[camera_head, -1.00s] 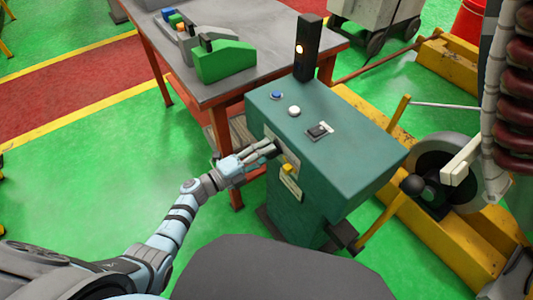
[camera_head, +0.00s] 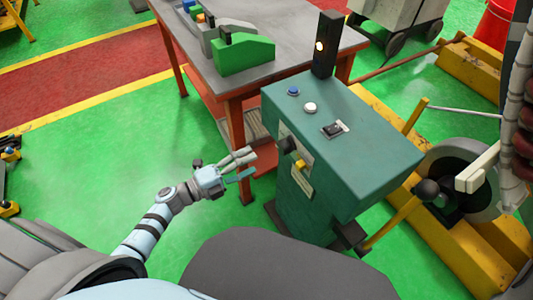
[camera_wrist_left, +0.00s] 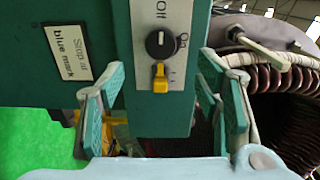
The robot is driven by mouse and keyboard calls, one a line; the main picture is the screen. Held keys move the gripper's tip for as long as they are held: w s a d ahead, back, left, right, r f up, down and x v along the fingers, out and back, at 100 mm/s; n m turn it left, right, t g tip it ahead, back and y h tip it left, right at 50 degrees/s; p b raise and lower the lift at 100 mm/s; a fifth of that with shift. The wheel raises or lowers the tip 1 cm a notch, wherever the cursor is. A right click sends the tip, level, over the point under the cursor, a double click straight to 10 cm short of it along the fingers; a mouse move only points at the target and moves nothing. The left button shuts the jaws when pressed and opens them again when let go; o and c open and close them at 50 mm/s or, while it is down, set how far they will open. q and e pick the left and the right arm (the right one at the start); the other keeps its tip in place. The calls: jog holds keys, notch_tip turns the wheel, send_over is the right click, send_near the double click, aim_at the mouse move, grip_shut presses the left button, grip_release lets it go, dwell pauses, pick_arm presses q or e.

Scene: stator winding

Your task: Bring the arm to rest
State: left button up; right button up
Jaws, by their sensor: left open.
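My left gripper (camera_head: 243,166) is open and empty in the head view, a short way left of the front of the green control cabinet (camera_head: 345,155). The gripper is apart from the black knob (camera_head: 288,145) and the yellow switch (camera_head: 299,165) on the cabinet's front. In the left wrist view the two fingers (camera_wrist_left: 165,95) stand wide apart, with the knob (camera_wrist_left: 160,43) and the yellow switch (camera_wrist_left: 160,79) showing between them. The knob's plate reads "Off" and "On", and a label beside it (camera_wrist_left: 66,52) reads "Stop at blue mark". My right gripper is not in view.
A grey-topped table (camera_head: 285,32) with a green block (camera_head: 245,55) stands behind the cabinet. A yellow floor frame (camera_head: 440,235) with a wheel lies at the right. A lamp on the black post (camera_head: 325,45) is lit. Green floor left of my gripper is free.

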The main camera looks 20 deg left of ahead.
pick_arm(q)
jog(key=shift+v, duration=1.05)
